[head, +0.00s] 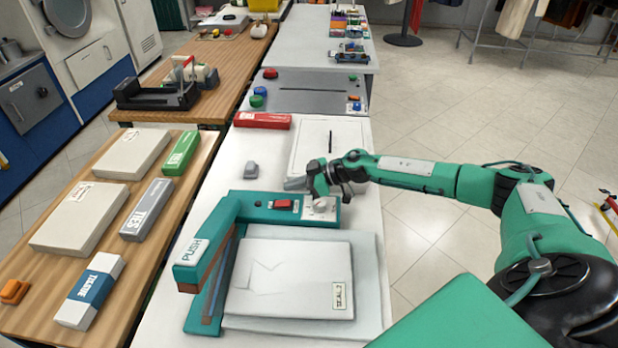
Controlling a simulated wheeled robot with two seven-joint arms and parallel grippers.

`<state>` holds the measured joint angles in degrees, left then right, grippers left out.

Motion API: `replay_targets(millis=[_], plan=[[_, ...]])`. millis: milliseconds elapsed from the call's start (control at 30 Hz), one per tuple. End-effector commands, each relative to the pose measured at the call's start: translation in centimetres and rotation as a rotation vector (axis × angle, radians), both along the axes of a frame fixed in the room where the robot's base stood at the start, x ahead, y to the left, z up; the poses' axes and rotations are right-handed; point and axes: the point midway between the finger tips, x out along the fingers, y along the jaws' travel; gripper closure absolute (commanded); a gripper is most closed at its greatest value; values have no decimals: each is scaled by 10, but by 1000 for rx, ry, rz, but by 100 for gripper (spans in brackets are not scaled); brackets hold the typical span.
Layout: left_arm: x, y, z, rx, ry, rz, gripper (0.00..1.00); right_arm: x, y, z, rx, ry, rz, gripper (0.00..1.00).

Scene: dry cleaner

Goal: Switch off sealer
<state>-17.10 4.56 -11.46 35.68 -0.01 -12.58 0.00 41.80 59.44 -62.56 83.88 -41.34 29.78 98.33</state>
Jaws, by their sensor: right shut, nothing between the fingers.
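The sealer (255,207) is a teal machine on the white table, with a long arm marked PUSH (195,252) reaching toward the front left. A red rocker switch (283,204) sits on its top, and a pale control panel (310,213) is at its right end. My right gripper (321,196) is shut and empty, pointing down at the control panel. It partly hides the panel, and I cannot tell whether it touches it. The switch's position is too small to read. My left gripper is not in view.
A white packet with a label (290,278) lies in front of the sealer. A red box (262,120), a small grey object (251,170) and a white sheet with a pen (312,150) lie behind it. Boxes fill the wooden table (50,310) at left. Open floor is at right.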

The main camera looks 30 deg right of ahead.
Motion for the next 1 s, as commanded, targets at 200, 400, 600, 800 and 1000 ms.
replay_targets(millis=[200, 400, 600, 800, 1000], plan=[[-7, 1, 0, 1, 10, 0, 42, -4, -5, -30, 1, 3, -3, 100], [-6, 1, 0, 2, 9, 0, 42, -5, -7, -39, 1, 1, 0, 100], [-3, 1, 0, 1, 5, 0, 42, -5, -7, -39, 0, 0, -1, 100], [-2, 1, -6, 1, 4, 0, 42, -6, -7, -44, 10, -5, -1, 100], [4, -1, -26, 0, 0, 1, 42, -8, -9, -56, 66, -43, 0, 100]])
